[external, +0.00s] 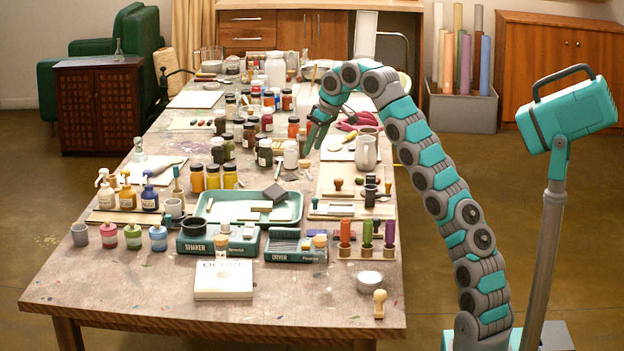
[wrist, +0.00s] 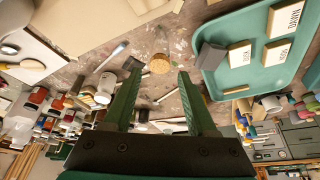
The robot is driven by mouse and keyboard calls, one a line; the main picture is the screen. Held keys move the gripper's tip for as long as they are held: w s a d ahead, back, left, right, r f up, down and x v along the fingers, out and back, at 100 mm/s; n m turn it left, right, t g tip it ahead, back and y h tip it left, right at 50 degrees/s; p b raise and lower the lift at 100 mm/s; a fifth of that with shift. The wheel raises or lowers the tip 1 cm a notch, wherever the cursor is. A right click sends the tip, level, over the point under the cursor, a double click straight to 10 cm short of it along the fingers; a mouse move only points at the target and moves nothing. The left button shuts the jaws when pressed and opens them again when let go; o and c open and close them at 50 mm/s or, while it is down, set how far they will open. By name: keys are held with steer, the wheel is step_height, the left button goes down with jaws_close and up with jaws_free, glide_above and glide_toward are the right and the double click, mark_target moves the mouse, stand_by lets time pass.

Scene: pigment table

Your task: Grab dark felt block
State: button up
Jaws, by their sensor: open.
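A dark grey block (external: 275,192), which looks like the felt block, rests at the right part of a teal tray (external: 298,212) on the table. In the wrist view a dark grey block (wrist: 211,57) shows inside the tray's left edge, beside pale labelled blocks (wrist: 240,54). My gripper (external: 314,141) is above the table, behind and to the right of the tray in the external view. In the wrist view its two green fingers (wrist: 158,72) are spread, with nothing held. The block lies to the right of the right fingertip.
Dark jars (external: 265,152) crowd the table near my gripper. A grey pitcher (external: 366,152) stands to its right. Colored rollers (external: 366,232) and labelled green boxes (external: 294,247) stand in front of the tray.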

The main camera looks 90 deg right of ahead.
steer(key=w+a+f+n+y+b, duration=0.1)
steer(key=w+a+f+n+b, duration=0.15)
steer(key=a, duration=1.25)
steer(key=w+a+f+n+y+b, duration=0.15)
steer(key=a+n, duration=0.25)
steer(key=a, duration=1.2)
steer(key=shift+m+t, duration=0.25)
steer(key=shift+t, duration=0.05)
steer(key=shift+d+x, duration=0.25)
steer(key=shift+x, duration=1.75)
steer(key=shift+d+x, duration=0.2)
steer(key=shift+x, duration=1.8)
steer(key=shift+s, duration=0.2)
jaws_close()
